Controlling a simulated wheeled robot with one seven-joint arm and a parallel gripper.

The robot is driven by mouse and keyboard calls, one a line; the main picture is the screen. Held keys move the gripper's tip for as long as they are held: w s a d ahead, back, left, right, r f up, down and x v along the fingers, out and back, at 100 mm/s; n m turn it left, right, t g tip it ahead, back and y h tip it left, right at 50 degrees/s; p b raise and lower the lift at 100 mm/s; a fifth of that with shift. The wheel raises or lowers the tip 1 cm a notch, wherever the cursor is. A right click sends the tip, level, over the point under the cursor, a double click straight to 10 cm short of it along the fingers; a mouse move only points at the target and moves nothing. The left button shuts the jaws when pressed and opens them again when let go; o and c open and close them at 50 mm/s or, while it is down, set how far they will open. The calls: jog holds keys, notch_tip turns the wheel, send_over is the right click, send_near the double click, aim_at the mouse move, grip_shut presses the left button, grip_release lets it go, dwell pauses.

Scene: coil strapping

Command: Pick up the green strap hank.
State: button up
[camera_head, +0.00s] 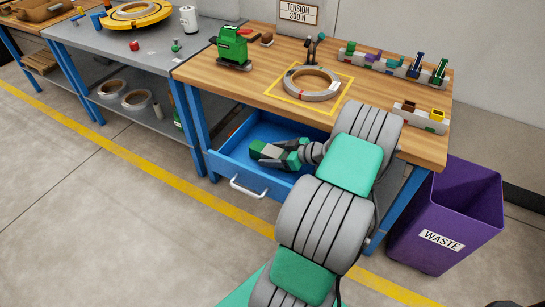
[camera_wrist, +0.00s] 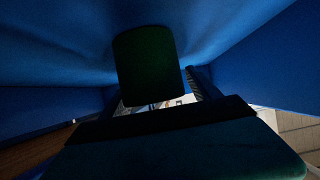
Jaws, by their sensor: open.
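The green strap hank (camera_wrist: 147,65) shows in the wrist view as a dark green rounded block inside the blue drawer. In the head view a small green part of it (camera_head: 257,146) appears at the fingertips. My gripper (camera_head: 275,153) is low inside the open drawer (camera_head: 232,170). In the wrist view the dark fingers of my gripper (camera_wrist: 155,96) stand apart, one on each side of the hank. The picture is dark, and I cannot tell whether either finger touches it.
The drawer walls are close around my gripper, and the wooden bench top (camera_head: 215,75) is above. A strap coil (camera_head: 311,84) lies on the bench in a yellow square. A purple waste bin (camera_head: 450,215) stands at the right. The floor in front of the drawer is clear.

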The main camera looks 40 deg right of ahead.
jog(key=shift+c, duration=0.4)
grip_shut()
dwell(0.4)
